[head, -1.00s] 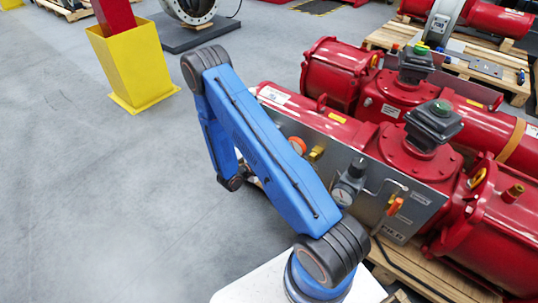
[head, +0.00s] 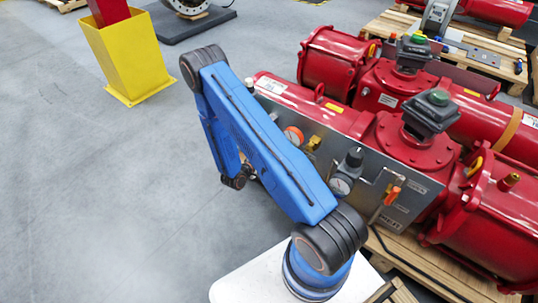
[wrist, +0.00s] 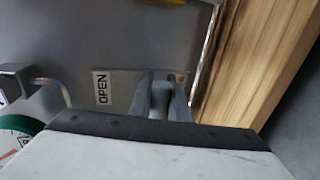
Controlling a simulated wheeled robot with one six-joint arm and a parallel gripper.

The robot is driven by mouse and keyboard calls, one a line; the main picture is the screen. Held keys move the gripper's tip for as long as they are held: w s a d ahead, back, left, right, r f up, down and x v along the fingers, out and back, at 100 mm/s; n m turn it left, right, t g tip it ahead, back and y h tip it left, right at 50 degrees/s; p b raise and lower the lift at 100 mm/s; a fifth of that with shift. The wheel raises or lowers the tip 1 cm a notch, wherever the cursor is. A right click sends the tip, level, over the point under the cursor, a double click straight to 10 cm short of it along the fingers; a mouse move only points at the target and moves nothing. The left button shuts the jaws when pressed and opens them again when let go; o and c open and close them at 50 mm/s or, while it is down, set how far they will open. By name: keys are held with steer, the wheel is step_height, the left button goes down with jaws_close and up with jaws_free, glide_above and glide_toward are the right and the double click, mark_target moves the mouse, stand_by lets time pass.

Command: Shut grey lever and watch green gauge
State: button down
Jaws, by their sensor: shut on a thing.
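In the wrist view the grey lever (wrist: 162,97) stands between the two grey fingers of my gripper (wrist: 163,92), which are shut on it. A sideways "OPEN" label (wrist: 102,87) is on the metal panel just left of the fingers. The green gauge (wrist: 17,125) shows only in part at the lower left edge of the wrist view; its reading cannot be made out. In the head view my blue arm hides my gripper and the grey lever.
The metal panel (head: 418,196) runs along the red actuator (head: 500,225), with an orange-rimmed gauge (head: 293,136) and orange handle (head: 392,195). A wooden pallet (head: 440,268) lies below. A bent metal bracket (wrist: 22,80) is left of my gripper. Open floor lies left.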

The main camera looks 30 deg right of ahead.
steer(key=shift+f, duration=0.15)
steer(key=c, duration=1.7)
jaws_free()
steer(key=shift+a, duration=0.1)
steer(key=shift+o, duration=0.2)
steer(key=v, duration=1.7)
steer(key=shift+a, duration=0.15)
steer(key=shift+s, duration=0.1)
